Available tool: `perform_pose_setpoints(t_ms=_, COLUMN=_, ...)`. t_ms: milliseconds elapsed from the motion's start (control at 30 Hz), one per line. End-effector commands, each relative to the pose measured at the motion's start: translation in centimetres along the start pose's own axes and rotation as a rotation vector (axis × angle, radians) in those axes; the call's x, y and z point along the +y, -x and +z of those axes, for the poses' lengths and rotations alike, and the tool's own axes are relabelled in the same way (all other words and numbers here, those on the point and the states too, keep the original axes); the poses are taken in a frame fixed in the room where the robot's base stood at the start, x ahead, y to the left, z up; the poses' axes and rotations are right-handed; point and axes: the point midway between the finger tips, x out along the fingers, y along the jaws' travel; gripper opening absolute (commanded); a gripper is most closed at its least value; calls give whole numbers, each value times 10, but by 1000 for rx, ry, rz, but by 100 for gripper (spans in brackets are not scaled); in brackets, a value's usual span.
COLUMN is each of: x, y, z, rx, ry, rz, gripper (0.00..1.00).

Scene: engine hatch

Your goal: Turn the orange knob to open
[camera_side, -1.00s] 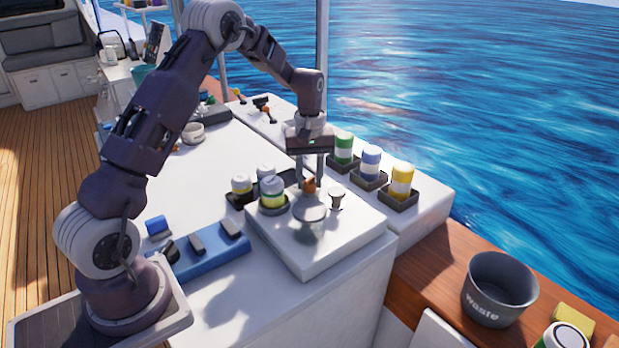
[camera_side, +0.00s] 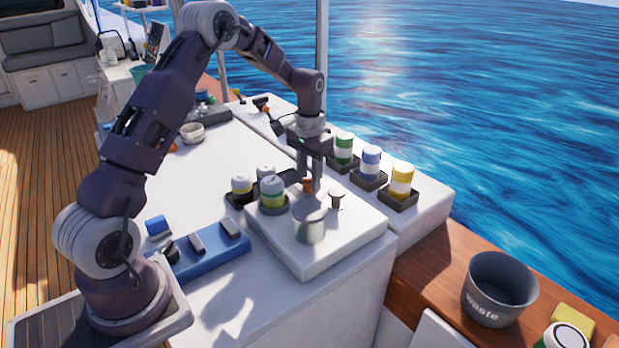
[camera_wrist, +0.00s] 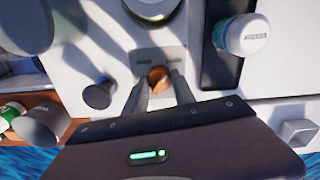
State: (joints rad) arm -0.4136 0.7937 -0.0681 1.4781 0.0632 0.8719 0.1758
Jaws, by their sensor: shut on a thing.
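The orange knob (camera_side: 307,186) stands on the raised white block (camera_side: 335,245). In the wrist view the knob (camera_wrist: 158,79) sits between my fingertips. My gripper (camera_side: 311,184) points down and is shut on the knob, and the fingers partly hide it in the side view. The gripper (camera_wrist: 161,84) also shows in the wrist view, with a finger on each side of the knob. A grey round fitting (camera_side: 310,222) stands in front of the knob on the same block.
A small dark peg (camera_side: 337,197) stands right of the knob. Capped jars (camera_side: 241,186) sit in a dark tray to the left. Green, blue and yellow canisters (camera_side: 402,181) stand behind to the right. A waste bin (camera_side: 499,290) is at lower right.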

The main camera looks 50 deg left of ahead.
Motion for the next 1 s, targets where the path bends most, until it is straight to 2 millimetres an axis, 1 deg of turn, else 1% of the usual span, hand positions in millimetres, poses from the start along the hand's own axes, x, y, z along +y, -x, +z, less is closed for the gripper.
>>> perform_pose_setpoints(t_ms=300, x=0, y=1, z=0, rx=2, ry=-131, rz=0, gripper=0)
perform_pose_setpoints(t_ms=533, x=0, y=1, z=0, rx=1, ry=-163, rz=0, gripper=0)
perform_pose_setpoints(t_ms=900, x=0, y=1, z=0, rx=2, ry=-167, rz=0, gripper=0)
perform_pose_setpoints(t_ms=933, x=0, y=1, z=0, rx=2, ry=-167, rz=0, gripper=33)
perform_pose_setpoints(t_ms=1000, x=0, y=1, z=0, rx=1, ry=-166, rz=0, gripper=47)
